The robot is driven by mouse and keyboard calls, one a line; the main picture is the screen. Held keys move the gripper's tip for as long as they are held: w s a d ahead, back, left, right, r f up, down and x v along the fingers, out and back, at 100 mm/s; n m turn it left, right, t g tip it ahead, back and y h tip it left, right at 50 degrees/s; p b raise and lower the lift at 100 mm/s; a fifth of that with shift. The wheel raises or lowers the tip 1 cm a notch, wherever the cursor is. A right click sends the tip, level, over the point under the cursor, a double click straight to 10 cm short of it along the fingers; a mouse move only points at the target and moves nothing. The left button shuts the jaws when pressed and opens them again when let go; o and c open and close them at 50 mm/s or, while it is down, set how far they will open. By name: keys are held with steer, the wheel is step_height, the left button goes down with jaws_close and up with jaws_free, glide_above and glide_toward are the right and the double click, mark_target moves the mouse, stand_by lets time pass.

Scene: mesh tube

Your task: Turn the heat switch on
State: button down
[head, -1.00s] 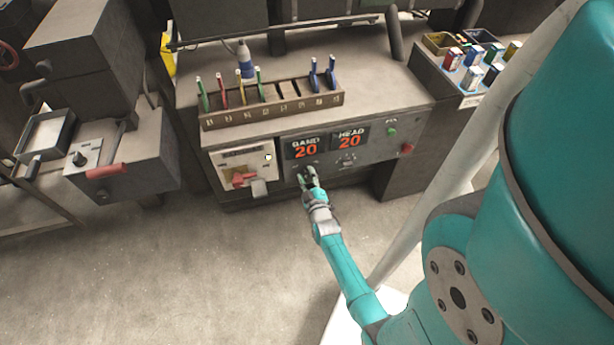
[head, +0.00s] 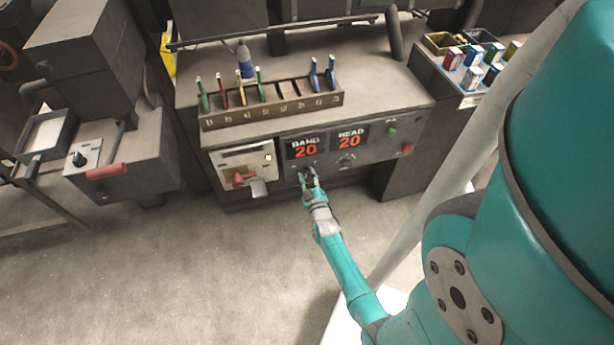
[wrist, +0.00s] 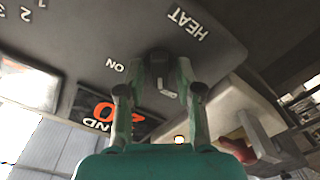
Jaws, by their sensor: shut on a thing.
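The heat switch (wrist: 160,72) is a small dark knob with a light grey face on the grey control panel. The word HEAT is printed to its upper right in the wrist view and ON to its left. My gripper (wrist: 157,90) has its two fingers closed around the knob, one on each side. In the head view my gripper (head: 308,178) is at the panel front, just below the BAND display (head: 306,148). There my fingers hide the switch, so its pointing direction is hard to tell.
The HEAD display (head: 350,139) reads 20, as does BAND. Another knob (head: 346,160) sits right of my gripper. A white panel with a red handle (head: 243,179) is close on the left. Green (head: 392,132) and red (head: 407,149) buttons are farther right. A tool rack stands above.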

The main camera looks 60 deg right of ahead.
steer(key=m, duration=0.8)
steer(key=shift+s+d, duration=0.1)
steer(key=m, duration=0.4)
steer(key=shift+s+d+m, duration=0.1)
steer(key=shift+m, duration=2)
steer(key=c, duration=1.1)
jaws_free()
steer(key=v, duration=1.2)
steer(key=shift+s, duration=0.1)
